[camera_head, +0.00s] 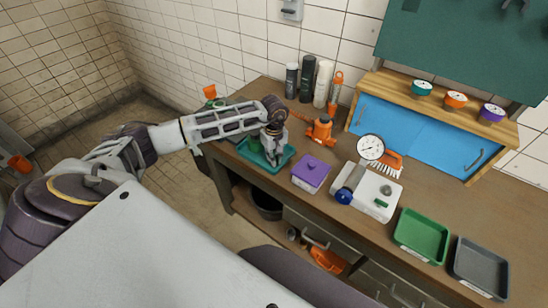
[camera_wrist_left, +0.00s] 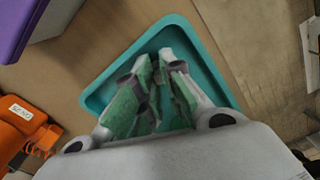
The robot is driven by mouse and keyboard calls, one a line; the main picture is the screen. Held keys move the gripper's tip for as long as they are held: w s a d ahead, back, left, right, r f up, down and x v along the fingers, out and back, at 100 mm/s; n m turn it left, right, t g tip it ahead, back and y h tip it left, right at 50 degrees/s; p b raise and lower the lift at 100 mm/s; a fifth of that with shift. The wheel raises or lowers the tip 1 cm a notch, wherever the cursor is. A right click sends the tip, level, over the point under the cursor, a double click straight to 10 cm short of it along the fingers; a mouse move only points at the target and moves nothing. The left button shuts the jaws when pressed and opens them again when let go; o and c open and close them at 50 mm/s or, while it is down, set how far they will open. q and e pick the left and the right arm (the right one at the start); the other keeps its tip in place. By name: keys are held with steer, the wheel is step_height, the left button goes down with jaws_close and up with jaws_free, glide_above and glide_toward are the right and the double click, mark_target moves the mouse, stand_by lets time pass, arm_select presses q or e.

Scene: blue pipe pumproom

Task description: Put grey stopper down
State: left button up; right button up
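My left gripper (camera_head: 273,155) reaches down over the teal tray (camera_head: 246,155) at the left end of the workbench. In the left wrist view, the fingertips (camera_wrist_left: 157,65) are close together over the floor of the teal tray (camera_wrist_left: 98,104). A narrow dark gap shows between them. I cannot make out a grey stopper there; the fingers hide whatever may be between or under them. I cannot tell whether the fingertips touch the tray. My right gripper is not in view.
A purple-lidded box (camera_head: 311,173) stands just right of the tray, with an orange tool (camera_head: 320,130) behind. Farther right are a white box (camera_head: 368,190), a green tray (camera_head: 422,235) and a grey tray (camera_head: 481,267). Bottles (camera_head: 307,80) stand against the wall.

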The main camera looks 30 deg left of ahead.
arm_select(q)
steer(key=shift+o, duration=0.8)
steer(key=shift+r, duration=0.15)
steer(key=shift+r, duration=0.2)
step_height(320, 180, up, 12)
steer(key=b, duration=0.2)
steer(key=shift+f, duration=0.2)
stand_by(0.5)
